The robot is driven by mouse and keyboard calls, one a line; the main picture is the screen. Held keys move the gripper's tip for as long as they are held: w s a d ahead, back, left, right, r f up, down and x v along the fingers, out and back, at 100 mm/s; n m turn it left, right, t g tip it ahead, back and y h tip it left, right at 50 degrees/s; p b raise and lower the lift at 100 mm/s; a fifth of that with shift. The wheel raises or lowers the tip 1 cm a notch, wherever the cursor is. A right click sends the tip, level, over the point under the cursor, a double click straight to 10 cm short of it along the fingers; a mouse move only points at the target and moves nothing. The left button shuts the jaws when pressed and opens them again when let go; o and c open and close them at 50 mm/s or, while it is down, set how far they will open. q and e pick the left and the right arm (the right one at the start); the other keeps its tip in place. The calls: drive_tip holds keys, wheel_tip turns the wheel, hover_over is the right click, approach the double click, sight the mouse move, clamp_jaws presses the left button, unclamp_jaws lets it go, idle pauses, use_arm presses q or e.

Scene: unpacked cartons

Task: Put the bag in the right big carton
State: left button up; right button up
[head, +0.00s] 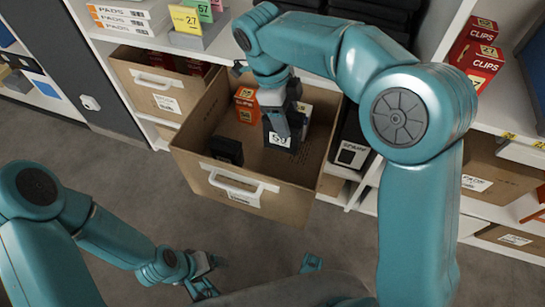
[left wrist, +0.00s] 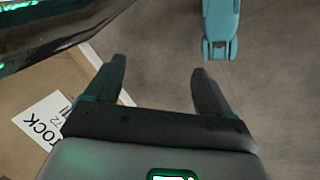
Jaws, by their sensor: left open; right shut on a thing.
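A big open carton (head: 190,157) with a white handle is pulled out from the shelf in the head view. My right gripper (head: 284,124) reaches down inside it and is shut on a dark thing with a white label (head: 281,143). I cannot tell for sure that this is the bag, or whether it touches the carton floor; the gripper hides part of it. My left gripper (head: 203,288) is low over the grey floor, open and empty. Its two dark fingers (left wrist: 155,85) stand apart in the left wrist view.
The open carton also holds an orange clips box (head: 246,102) and a black box (head: 225,150). Another carton (head: 158,88) stands on the shelf to its left, and more cartons (head: 492,182) are at the right. The grey floor in front has free room.

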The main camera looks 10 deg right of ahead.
sight(272, 132)
use_arm(q)
wheel_tip(272, 132, down, 6)
drive_tip(key=w+b, duration=0.1)
drive_tip(key=b, duration=0.5)
drive_tip(key=shift+w+a+f+n+t, duration=0.2)
drive_tip(key=shift+a+n+t, duration=0.1)
drive_tip(key=shift+a, duration=0.15)
use_arm(e)
wheel_tip(272, 132, down, 18)
drive_tip(key=shift+f, duration=0.2)
drive_tip(key=shift+f, duration=0.1)
drive_tip(key=shift+f+b, duration=0.2)
drive_tip(key=shift+b, duration=0.15)
drive_tip(key=o, duration=1.4)
drive_tip(key=shift+r, duration=0.1)
use_arm(q)
drive_tip(key=shift+f, duration=0.1)
use_arm(e)
drive_tip(key=shift+o, duration=0.2)
drive_tip(key=p+v, duration=0.5)
drive_tip(key=v, duration=0.7)
drive_tip(key=shift+r+p, duration=0.2)
drive_tip(key=shift+p, duration=0.1)
use_arm(q)
drive_tip(key=r, duration=0.3)
drive_tip(key=s+d+r, duration=0.1)
drive_tip(key=r, duration=0.1)
drive_tip(key=shift+s, duration=0.1)
